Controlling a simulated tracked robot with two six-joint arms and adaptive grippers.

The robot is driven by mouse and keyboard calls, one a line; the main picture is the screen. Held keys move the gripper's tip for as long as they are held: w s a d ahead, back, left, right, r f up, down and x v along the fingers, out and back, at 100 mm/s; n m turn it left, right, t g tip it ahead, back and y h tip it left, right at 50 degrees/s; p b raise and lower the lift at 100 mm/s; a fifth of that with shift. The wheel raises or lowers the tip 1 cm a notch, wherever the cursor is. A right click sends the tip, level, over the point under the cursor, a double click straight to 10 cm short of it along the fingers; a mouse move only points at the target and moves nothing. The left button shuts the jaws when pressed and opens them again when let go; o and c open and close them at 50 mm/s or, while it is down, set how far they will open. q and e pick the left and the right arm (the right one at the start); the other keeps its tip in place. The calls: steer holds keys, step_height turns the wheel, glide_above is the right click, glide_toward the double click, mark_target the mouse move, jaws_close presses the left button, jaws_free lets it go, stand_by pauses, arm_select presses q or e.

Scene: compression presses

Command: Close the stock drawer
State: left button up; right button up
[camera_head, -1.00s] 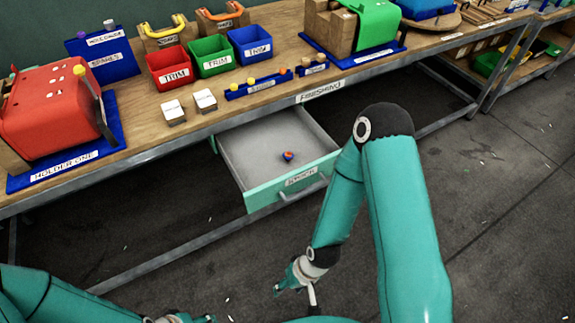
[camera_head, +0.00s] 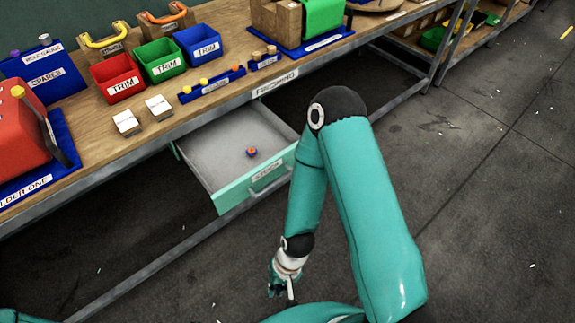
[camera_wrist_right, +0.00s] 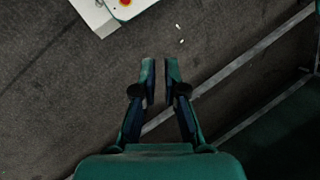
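The stock drawer (camera_head: 233,192) stands pulled out from under the front edge of the bench, left of centre in the head view. It has a teal front with a label and a handle (camera_head: 272,184), and a grey inside. A small orange and blue object (camera_head: 252,152) lies in it. My right gripper (camera_head: 279,294) hangs in front of and below the drawer front, apart from it. In the right wrist view its fingers (camera_wrist_right: 160,76) are a little apart with bare floor between them. My left gripper is out of view.
The bench (camera_head: 130,150) carries red, green and blue trim bins (camera_head: 163,60), two white blocks (camera_head: 142,116) and a red press (camera_head: 18,135). A metal rail runs low under it. The floor (camera_head: 470,190) to the right is clear. A white panel with a red spot (camera_wrist_right: 108,14) shows in the wrist view.

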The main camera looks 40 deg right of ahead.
steer(key=m, duration=0.1)
steer(key=s+m, duration=0.1)
steer(key=m, duration=0.1)
steer(key=shift+d+r+g, duration=0.15)
steer(key=shift+r+g, duration=0.05)
steer(key=shift+g, duration=0.2)
jaws_close()
steer(key=w+d+r+m+t+y+b, duration=0.1)
steer(key=w+d+r+m+t+b, duration=0.3)
steer(key=w+m, duration=0.45)
steer(key=w+d+r+m+t+y+b, duration=0.1)
steer(key=w+d+r+m+t+b, duration=0.15)
steer(key=w+d+m, duration=0.65)
steer(key=s+d+r+m+t+h+b, duration=0.1)
steer(key=d+r+m+t+h+b, duration=0.15)
steer(key=d+r+m, duration=0.35)
steer(key=s+d+r+m+t+h+b, duration=0.2)
steer(key=d+r+m+h+b, duration=0.15)
steer(key=d, duration=0.45)
steer(key=w+r+b+x, duration=0.1)
steer(key=b+x, duration=0.2)
steer(key=x, duration=1)
steer(key=shift+w+a+y, duration=0.4)
steer(key=shift+a, duration=0.15)
